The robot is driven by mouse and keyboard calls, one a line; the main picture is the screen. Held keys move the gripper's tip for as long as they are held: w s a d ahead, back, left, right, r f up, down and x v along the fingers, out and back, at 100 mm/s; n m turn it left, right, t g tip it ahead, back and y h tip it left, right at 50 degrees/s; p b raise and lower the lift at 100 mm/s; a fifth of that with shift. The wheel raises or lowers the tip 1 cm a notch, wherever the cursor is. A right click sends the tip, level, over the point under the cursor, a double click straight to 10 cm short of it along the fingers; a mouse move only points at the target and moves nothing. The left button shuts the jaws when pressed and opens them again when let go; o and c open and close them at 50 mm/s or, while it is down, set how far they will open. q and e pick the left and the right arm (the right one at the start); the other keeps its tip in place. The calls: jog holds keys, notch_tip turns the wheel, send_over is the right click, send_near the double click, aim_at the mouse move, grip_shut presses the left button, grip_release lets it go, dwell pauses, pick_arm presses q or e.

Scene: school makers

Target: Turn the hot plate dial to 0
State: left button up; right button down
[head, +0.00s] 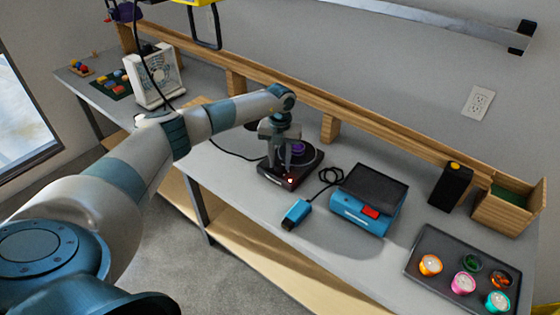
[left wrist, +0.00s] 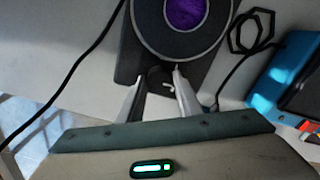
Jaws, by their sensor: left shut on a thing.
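The black hot plate (head: 268,177) stands on the grey bench, with a small red light lit on its front. A purple item (head: 298,148) sits on its round top; it shows as a purple disc in the left wrist view (left wrist: 184,12). My left gripper (head: 283,163) reaches down over the front of the hot plate. In the left wrist view its two pale fingers are shut on the dark dial (left wrist: 157,76) at the hot plate's front edge. A small white mark shows beside the dial. The dial's setting cannot be read. My right gripper is not in view.
A blue box with a black lid (head: 367,199) and a blue handheld tool (head: 296,214) lie right of the hot plate. A dark tray (head: 432,267) holds several coloured cups. A white fan (head: 155,79) stands left. Cables run across the bench.

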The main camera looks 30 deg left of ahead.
pick_arm(q)
jog(key=n, duration=0.4)
jog(key=shift+r+n, duration=0.1)
jog(key=shift+n, duration=0.2)
jog(key=n+p, duration=0.1)
jog(key=n, duration=0.2)
jog(key=shift+w+n, duration=0.1)
jog(key=shift+n, duration=0.3)
jog(key=n+p, duration=0.1)
jog(key=n, duration=0.3)
jog(key=shift+r+p, duration=0.1)
jog(key=shift+p, duration=0.25)
jog(key=shift+n+p, duration=0.9)
jog(key=shift+n, duration=1.6)
jog(key=o, duration=1)
jog(key=shift+o, duration=0.2)
